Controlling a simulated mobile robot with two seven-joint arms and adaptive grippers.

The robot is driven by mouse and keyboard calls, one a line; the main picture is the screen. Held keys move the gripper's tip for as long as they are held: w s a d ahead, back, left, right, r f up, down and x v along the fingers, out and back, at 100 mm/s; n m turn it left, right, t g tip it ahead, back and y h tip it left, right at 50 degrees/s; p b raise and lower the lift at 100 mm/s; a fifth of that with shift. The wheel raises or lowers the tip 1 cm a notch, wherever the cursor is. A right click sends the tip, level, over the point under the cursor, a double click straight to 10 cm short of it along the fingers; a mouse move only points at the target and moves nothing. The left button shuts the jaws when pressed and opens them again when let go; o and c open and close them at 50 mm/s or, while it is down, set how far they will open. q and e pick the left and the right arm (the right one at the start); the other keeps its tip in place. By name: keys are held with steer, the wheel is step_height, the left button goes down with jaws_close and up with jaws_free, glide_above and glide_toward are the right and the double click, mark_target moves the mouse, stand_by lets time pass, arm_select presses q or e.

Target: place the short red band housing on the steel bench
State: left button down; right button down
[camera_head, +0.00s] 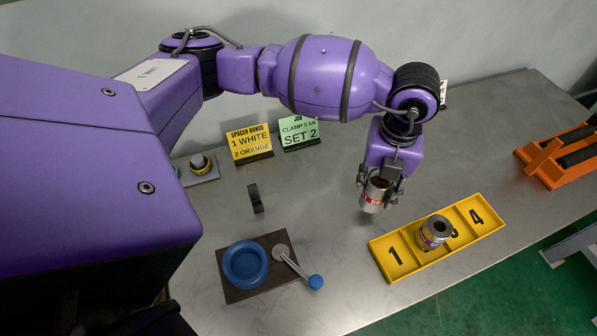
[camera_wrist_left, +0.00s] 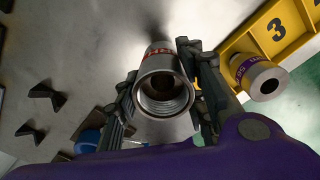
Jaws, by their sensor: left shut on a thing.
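My left gripper (camera_head: 381,188) is shut on the short red band housing (camera_head: 372,198), a steel cylinder with a red and white band. It is held above the steel bench (camera_head: 320,215), left of the yellow tray. In the left wrist view the housing (camera_wrist_left: 163,90) sits between the two fingers of the gripper (camera_wrist_left: 160,85), its open threaded end towards the camera and the red band at its far end. A gap to the bench seems to show, but its height is hard to tell. My right gripper is not in view.
A yellow numbered tray (camera_head: 395,272) holds a housing with a purple band (camera_head: 434,232). A dark board with a blue ring (camera_head: 245,264) and a blue-knobbed lever (camera_head: 315,282) lies front left. A black stand (camera_head: 255,198), two signs and an orange frame (camera_head: 545,165) are around. Bare bench lies between.

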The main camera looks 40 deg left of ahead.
mark_target(377, 181)
arm_select(q)
steer(key=shift+w+a+f, duration=0.1)
steer(key=shift+w+f, duration=0.2)
steer(key=shift+f, duration=0.05)
steer(key=shift+w+f, duration=0.2)
steer(key=shift+f, duration=1.55)
steer(key=c, duration=1.1)
jaws_free()
steer(key=shift+a+f, duration=0.1)
steer(key=shift+f, duration=0.05)
step_height(377, 181, up, 12)
steer(key=shift+r, duration=0.2)
